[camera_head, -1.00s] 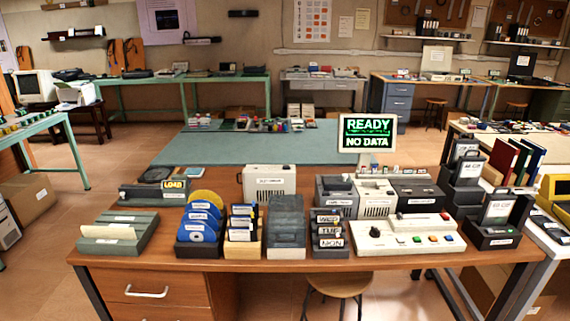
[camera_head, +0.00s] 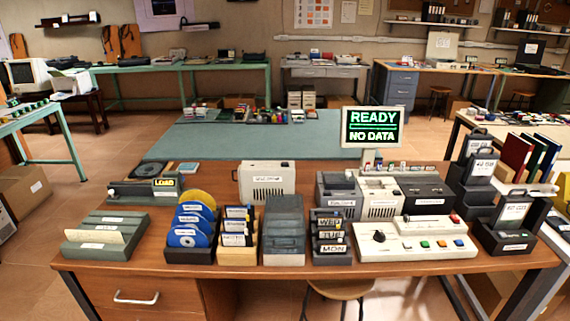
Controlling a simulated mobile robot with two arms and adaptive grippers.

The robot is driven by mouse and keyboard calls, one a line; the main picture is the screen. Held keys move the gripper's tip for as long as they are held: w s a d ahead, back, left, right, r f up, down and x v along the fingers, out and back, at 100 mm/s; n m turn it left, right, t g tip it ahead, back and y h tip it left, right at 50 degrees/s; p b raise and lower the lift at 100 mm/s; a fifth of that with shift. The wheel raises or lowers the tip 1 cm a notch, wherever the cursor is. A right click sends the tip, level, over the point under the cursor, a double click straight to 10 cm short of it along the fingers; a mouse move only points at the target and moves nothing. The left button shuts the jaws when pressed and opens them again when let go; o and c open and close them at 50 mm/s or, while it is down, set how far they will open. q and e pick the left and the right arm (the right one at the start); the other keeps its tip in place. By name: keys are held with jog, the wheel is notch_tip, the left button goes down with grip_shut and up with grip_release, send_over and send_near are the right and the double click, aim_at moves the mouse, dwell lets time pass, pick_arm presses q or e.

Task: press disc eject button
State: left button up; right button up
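A wooden desk (camera_head: 210,272) stands in front of me. A control panel (camera_head: 380,250) with a black knob and coloured buttons lies at its front right. Behind it stand a grey drive-like unit (camera_head: 340,205), a beige vented unit (camera_head: 381,208) and a dark unit (camera_head: 425,203). A low device with a yellow LOAD label (camera_head: 165,184) is at the left, with a dark round disc beside or on it. A white vented box (camera_head: 266,188) stands in the middle. I cannot make out which button is the disc eject button. Neither gripper is in view.
A screen (camera_head: 371,127) reads READY, NO DATA. A green rack (camera_head: 103,243), a rack of blue discs (camera_head: 188,240), a WED/TUE/MON rack (camera_head: 331,248) and dark holders (camera_head: 500,240) crowd the front. A stool (camera_head: 340,290) is under the desk.

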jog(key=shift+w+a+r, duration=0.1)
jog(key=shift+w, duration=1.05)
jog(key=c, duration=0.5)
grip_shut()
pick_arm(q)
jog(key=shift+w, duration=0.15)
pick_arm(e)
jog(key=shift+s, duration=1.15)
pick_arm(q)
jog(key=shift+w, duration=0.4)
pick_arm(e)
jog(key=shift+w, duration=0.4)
